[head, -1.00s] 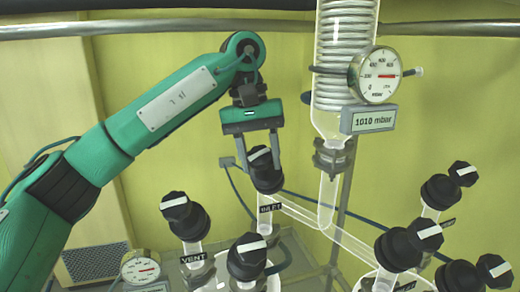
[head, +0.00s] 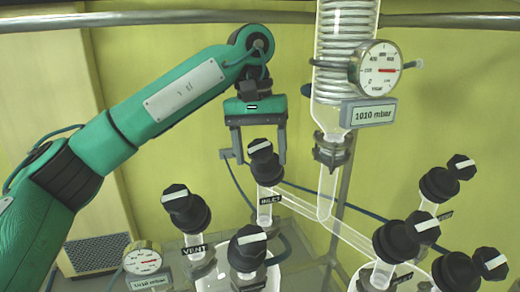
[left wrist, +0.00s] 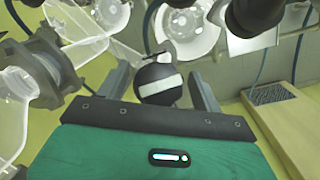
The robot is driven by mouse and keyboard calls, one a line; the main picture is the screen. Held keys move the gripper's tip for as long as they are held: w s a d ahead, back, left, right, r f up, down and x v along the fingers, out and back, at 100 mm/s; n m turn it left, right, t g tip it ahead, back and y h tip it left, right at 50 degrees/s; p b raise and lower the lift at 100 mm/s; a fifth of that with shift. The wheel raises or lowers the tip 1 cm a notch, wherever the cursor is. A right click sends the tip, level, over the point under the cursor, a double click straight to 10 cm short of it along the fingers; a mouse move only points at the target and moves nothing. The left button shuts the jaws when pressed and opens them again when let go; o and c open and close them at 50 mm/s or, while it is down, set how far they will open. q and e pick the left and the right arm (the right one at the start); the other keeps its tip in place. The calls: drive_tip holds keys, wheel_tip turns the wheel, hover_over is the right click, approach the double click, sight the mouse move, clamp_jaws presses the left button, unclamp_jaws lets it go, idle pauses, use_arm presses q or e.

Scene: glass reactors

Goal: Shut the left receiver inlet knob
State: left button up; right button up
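The inlet knob (head: 260,149) is black with a white bar on top. It sits on a glass neck marked INLET, at the middle of the head view. My left gripper (head: 258,158) comes from above with its fingers apart, one on each side of the knob. In the left wrist view the knob (left wrist: 158,84) lies between the two fingers (left wrist: 161,88), with a visible gap on both sides. The white bar runs across from finger to finger there. My right gripper is not in view.
The vent knob (head: 186,207) and another black knob (head: 247,248) stand in front. Several more knobs crowd the right. A glass condenser (head: 345,90) with a gauge (head: 379,69) hangs close right of my gripper. A small gauge (head: 142,257) sits low at left.

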sight(254, 140)
use_arm(q)
drive_tip(key=shift+r, duration=0.1)
wheel_tip(254, 140, up, 14)
drive_tip(key=w+a, duration=0.1)
drive_tip(key=shift+w+a+f, duration=0.15)
drive_tip(key=shift+w+f, duration=0.05)
drive_tip(key=shift+f, duration=0.05)
idle(0.4)
drive_tip(key=shift+f, duration=0.1)
